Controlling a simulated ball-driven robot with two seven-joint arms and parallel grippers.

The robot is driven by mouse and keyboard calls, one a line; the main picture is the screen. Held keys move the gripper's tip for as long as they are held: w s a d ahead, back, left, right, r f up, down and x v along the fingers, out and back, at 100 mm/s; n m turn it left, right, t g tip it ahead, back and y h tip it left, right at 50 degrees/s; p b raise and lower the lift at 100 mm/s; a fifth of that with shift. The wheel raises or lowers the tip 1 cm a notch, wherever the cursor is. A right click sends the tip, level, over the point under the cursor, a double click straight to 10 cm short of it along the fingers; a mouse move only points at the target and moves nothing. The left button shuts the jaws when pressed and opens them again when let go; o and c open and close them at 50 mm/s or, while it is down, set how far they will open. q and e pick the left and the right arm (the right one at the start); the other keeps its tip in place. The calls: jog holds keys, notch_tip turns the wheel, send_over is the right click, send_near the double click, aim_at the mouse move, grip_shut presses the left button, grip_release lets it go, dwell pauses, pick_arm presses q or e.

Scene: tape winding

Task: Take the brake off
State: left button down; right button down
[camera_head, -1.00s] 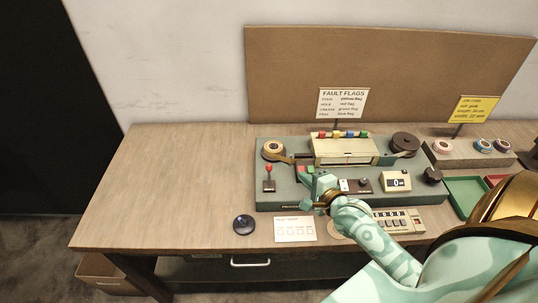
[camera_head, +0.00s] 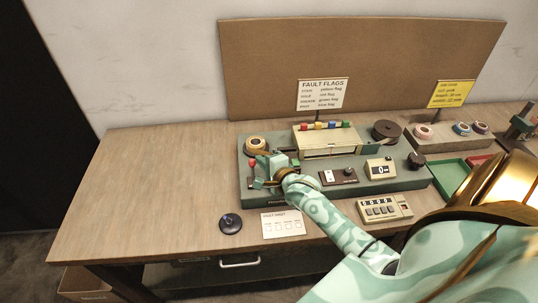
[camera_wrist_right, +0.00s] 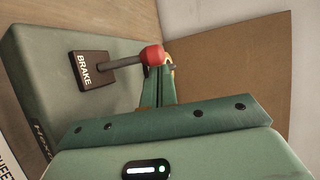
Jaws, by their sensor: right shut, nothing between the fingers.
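The brake lever is a metal rod with a red knob (camera_head: 251,162) at the left front of the green machine (camera_head: 310,195). In the right wrist view the red knob (camera_wrist_right: 152,54) and the rod stand out from a dark plate marked BRAKE (camera_wrist_right: 88,71). My right gripper (camera_head: 264,170) is just right of the lever, its fingers shut and empty. In the right wrist view the shut fingers (camera_wrist_right: 158,84) are right beside the knob; I cannot tell whether they touch it. My left gripper is not in view.
A tape roll (camera_head: 256,143) sits behind the lever and a dark reel (camera_head: 385,130) at the machine's back right. A dark round knob (camera_head: 230,223) and a white sheet (camera_head: 283,224) lie in front. The table's left side is clear.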

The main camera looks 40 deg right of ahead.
aim_at(254, 162)
jog(key=shift+s+a, duration=0.1)
jog(key=shift+a, duration=0.05)
dwell(0.4)
jog(key=shift+s+a+n+t+b, duration=0.15)
jog(key=shift+s+n+t+b, duration=0.15)
jog(key=shift+t+b, duration=0.4)
jog(key=shift+s+t, duration=0.15)
jog(key=shift+t, duration=0.15)
jog(key=shift+s+a+n+t+h+b, duration=0.35)
jog(key=shift+s+n+t+h+b, duration=0.15)
jog(key=shift+t+b, duration=0.45)
jog(key=shift+s+a+n+t+b, duration=0.25)
jog(key=shift+s+n+t+b, duration=0.15)
jog(key=shift+t, duration=0.35)
jog(key=shift+s+a+r+p, duration=0.1)
jog(key=shift+s+a+p, duration=0.15)
jog(key=shift+s+p, duration=0.1)
jog(key=shift+s+a+f+p, duration=0.35)
jog(key=shift+s+p, duration=0.15)
